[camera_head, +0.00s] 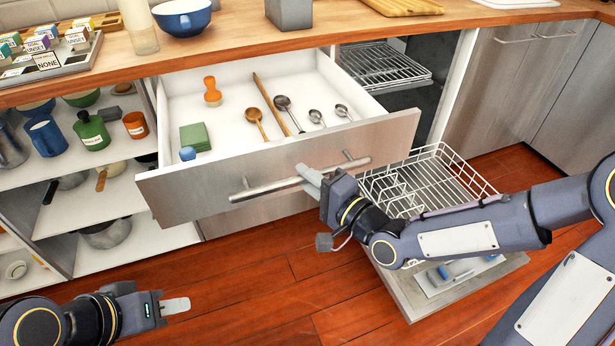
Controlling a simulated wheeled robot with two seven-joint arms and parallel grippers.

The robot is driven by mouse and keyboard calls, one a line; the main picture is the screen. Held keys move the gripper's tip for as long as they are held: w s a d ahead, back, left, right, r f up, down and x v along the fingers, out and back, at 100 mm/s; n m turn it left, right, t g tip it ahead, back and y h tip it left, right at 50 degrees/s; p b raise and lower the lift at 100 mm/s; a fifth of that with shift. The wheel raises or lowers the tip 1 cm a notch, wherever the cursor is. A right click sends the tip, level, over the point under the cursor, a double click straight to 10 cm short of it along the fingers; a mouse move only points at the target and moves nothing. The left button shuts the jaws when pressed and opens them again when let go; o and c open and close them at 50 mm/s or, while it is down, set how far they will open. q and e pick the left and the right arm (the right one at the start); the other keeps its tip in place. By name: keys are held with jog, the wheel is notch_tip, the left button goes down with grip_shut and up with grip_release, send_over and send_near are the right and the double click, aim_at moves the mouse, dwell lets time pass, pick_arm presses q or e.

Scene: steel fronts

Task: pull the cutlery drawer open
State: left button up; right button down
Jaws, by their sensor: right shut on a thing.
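The steel-fronted drawer (215,190) stands well out from under the wooden counter, its white inside showing. My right gripper (312,180) is shut on the right part of the drawer's bar handle (265,190). My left gripper (175,306) hangs over the floor at the lower left, away from the drawer; its finger gap cannot be made out.
The dishwasher door (408,300) is down at the right, with a wire rack (440,175) pulled out beside the drawer front. Open shelves (90,195) with mugs, bottles and pots are at the left. A blue bowl (182,17) stands on the counter. Floor in front is clear.

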jog(key=c, duration=1.3)
grip_release()
jog(key=p+v, duration=0.2)
jog(key=v, duration=0.6)
